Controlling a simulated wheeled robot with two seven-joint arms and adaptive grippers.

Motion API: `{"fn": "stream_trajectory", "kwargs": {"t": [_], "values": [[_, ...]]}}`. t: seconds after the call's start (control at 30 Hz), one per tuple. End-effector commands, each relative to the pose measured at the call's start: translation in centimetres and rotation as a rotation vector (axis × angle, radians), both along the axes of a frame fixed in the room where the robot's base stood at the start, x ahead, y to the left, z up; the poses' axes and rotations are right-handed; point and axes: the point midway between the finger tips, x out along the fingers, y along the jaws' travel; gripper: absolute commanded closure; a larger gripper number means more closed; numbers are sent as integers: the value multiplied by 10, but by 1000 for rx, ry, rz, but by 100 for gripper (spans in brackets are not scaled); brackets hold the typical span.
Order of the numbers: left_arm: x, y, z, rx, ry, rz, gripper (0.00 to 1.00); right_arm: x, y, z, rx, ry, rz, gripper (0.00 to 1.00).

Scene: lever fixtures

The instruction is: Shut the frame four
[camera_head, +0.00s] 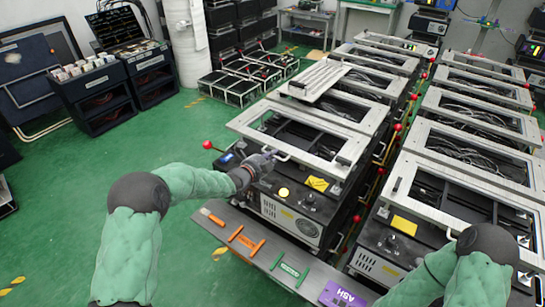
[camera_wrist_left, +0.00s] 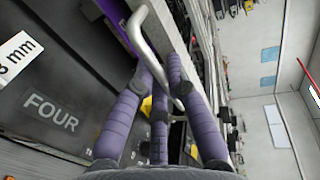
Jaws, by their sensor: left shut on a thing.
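The nearest frame in the left row is a pale metal rectangle (camera_head: 305,145) over a dark unit with a yellow light and a vent. Its bar handle (camera_head: 283,156) is at the front edge; I cannot tell whether the frame sits fully down. My left gripper (camera_head: 268,158) is shut on this handle. In the left wrist view, purple padded fingers (camera_wrist_left: 160,75) close around the bent metal handle (camera_wrist_left: 155,35), beside a dark panel marked FOUR (camera_wrist_left: 50,112). My right arm comes in at the lower right; its gripper is outside the views.
A grey ledge with coloured labels (camera_head: 265,250) runs along the front. A second row of framed units (camera_head: 470,190) stands to the right, with red-knobbed levers in the narrow gap. One red knob (camera_head: 207,145) sticks out left. Green floor (camera_head: 185,130) is open at left.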

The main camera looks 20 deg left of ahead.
Motion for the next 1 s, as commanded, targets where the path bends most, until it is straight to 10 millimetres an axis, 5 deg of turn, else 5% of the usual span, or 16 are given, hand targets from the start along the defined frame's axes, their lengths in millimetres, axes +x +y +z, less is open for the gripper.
{"fn": "stream_trajectory", "kwargs": {"t": [0.27,0.6,0.63,0.7,1.0], "values": [[1,-1,21,21,54,-2,100,0,0,17,0,0,0,61],[1,0,20,24,66,0,100,0,0,17,0,0,0,61],[1,0,20,24,66,0,80,0,0,16,0,0,0,61],[1,0,20,24,66,0,60,0,0,16,0,0,0,61],[1,0,20,23,65,0,60,0,0,17,0,0,0,61]]}}
